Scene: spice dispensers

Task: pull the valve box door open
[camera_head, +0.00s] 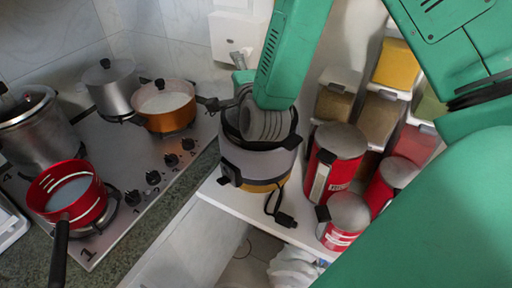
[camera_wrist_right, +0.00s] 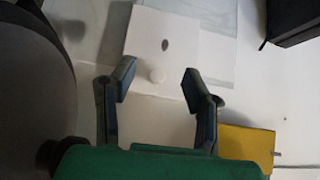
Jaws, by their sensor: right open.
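The valve box (camera_head: 236,32) is a white box on the tiled wall at the top middle of the head view. The door looks closed. My right gripper (camera_wrist_right: 159,80) is open, its two dark fingers on either side of the knob in the picture; I cannot tell if they touch it. In the head view the right gripper (camera_head: 241,58) is small, just below the box and partly hidden by my green arm. My left gripper is not in view.
A grey-and-yellow cooker (camera_head: 255,164) stands below my arm on the white counter. Red canisters (camera_head: 335,158) and spice dispensers (camera_head: 380,115) stand to the right. A hob (camera_head: 140,165) with several pots is at the left. A yellow block (camera_wrist_right: 246,146) is right of the gripper.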

